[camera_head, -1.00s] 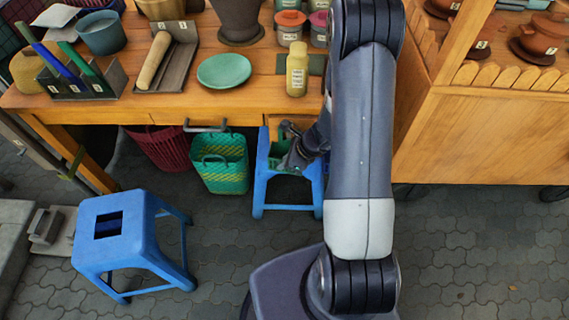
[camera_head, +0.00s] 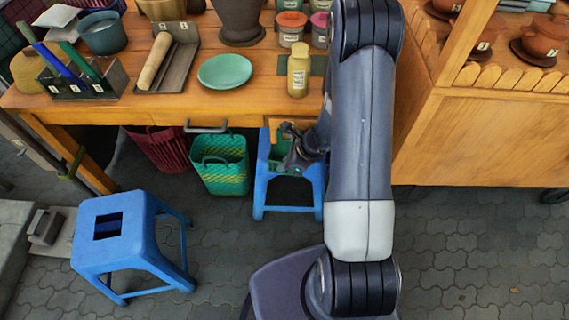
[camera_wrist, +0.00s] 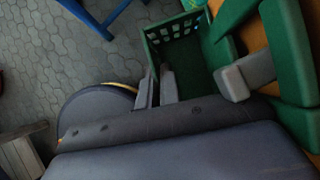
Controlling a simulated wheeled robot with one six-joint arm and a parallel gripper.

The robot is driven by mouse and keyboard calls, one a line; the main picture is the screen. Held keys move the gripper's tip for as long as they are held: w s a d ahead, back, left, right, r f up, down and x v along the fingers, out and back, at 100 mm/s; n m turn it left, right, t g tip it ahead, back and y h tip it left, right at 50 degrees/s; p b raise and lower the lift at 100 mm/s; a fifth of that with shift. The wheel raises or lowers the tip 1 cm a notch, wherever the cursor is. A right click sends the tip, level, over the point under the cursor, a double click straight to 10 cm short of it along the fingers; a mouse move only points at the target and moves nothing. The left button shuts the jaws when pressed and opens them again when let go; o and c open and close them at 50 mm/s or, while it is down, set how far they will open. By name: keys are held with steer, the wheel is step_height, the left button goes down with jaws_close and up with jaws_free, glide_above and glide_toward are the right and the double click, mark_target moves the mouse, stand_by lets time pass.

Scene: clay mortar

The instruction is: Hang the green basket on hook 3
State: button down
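A green plastic basket with slotted walls shows in the wrist view (camera_wrist: 205,50), partly hidden behind my gripper. In the head view its place is on the blue stool (camera_head: 287,207) under the table, with only a little green visible around my gripper (camera_head: 290,146). In the wrist view my gripper's grey fingers (camera_wrist: 202,85) stand apart over the basket's near side. Thick green bars, perhaps its handle, are close at the right; I see no clear hold on them. I cannot make out hook 3.
A woven green-and-yellow basket (camera_head: 220,165) and a dark red basket (camera_head: 160,148) are under the wooden table (camera_head: 230,105). Another blue stool (camera_head: 120,240) stands at front left. The paving at right is clear.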

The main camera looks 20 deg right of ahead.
steer(key=shift+w+d+r, duration=0.2)
steer(key=shift+w, duration=0.3)
steer(key=c, duration=1.8)
jaws_free()
steer(key=shift+w+f, duration=0.1)
steer(key=shift+o, duration=1.3)
steer(key=p+v, duration=0.2)
steer(key=v, duration=0.8)
steer(key=shift+s+d+r, duration=0.15)
steer(key=shift+s+r, duration=0.15)
steer(key=shift+s, duration=0.05)
